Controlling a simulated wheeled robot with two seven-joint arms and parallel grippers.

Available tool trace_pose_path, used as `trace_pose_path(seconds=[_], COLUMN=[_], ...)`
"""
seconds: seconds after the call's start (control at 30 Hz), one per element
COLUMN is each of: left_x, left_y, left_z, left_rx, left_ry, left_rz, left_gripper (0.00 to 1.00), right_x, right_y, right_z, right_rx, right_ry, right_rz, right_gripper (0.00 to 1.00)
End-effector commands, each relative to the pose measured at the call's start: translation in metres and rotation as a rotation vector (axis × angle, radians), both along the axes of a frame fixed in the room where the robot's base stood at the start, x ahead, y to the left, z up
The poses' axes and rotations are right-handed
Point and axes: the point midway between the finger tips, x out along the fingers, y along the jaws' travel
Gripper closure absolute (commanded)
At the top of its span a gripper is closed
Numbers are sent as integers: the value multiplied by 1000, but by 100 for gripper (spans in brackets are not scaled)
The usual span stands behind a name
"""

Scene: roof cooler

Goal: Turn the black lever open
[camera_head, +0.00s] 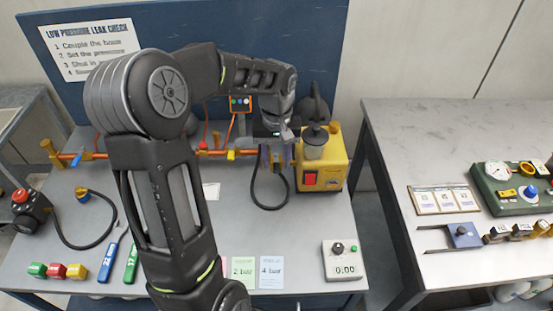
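My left arm comes up through the middle of the picture and bends right, so my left gripper (279,128) hangs over the right end of the orange pipe (219,153), just left of the yellow machine (334,170). Its fingers are small and dark here, and I cannot tell whether they are open or shut or touching anything. I cannot pick out the black lever for certain; the gripper and arm cover part of the pipe. A dark upright shape (315,105) stands behind the yellow machine, just right of the gripper.
A blue panel with a sign (88,45) stands behind the bench. A black hose (257,185) loops down beside the yellow machine. A grey meter (342,260) sits at the bench's front right. A second table (450,130) stands right, across a gap.

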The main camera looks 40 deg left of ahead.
Motion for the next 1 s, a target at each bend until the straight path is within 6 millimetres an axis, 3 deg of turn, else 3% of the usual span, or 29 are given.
trace_pose_path(seconds=[0.37, 0.83, 1.0], left_x=[0, 0, 0], left_y=[0, 0, 0], left_z=[-9, -9, -9], left_rx=[0, 1, 0], left_ry=[0, -1, -1], left_rz=[0, 0, 0], left_gripper=[62, 99, 100], right_x=[0, 0, 0], right_y=[0, 0, 0], right_z=[1, 1, 1], right_rx=[-1, 0, 0], right_ry=[1, 0, 0], right_rz=[0, 0, 0], right_gripper=[64, 64, 64])
